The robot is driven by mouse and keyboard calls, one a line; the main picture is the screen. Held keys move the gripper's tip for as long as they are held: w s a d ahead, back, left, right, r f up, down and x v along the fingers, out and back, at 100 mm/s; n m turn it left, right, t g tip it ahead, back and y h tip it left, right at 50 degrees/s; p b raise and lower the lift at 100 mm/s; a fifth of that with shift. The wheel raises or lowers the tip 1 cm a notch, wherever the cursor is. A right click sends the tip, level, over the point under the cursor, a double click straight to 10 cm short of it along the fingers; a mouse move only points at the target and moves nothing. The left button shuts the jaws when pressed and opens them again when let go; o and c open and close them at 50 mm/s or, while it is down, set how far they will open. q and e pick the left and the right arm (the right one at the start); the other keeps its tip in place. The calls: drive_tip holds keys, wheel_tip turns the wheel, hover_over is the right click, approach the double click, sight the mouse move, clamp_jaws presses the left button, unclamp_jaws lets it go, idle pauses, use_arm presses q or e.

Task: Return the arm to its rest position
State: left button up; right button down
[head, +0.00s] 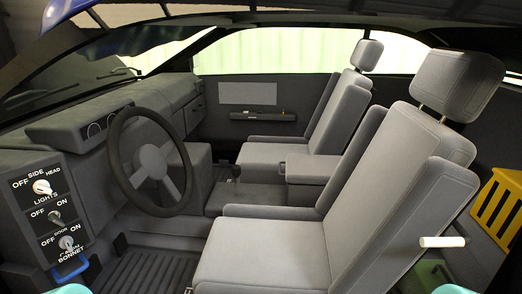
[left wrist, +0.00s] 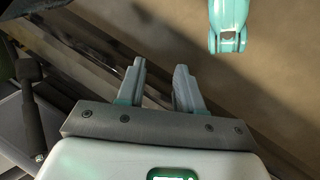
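My left gripper (left wrist: 160,85) shows in the left wrist view. Its two grey fingers stand apart with nothing between them, so it is open and empty. It is over a brownish floor surface, touching nothing that I can see. In the head view neither gripper shows; only small teal parts of my arms cut into the bottom left and bottom right edges.
A car cabin fills the head view: steering wheel (head: 148,162), front seat (head: 300,235), far seat (head: 335,120). A switch panel (head: 48,212) stands at left, with a blue handle (head: 70,268) below. A white bar (head: 442,241) and yellow slatted holder (head: 497,207) are at right.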

use_arm(q)
wheel_tip(320, 180, up, 27)
drive_tip(key=s+p, duration=0.1)
drive_tip(key=p, duration=2.5)
drive_tip(key=shift+d+f+g+p, duration=0.2)
drive_tip(key=shift+g+p, duration=0.1)
drive_tip(key=shift+g, duration=0.1)
drive_tip(key=shift+s+a, duration=0.1)
drive_tip(key=shift+a, duration=0.15)
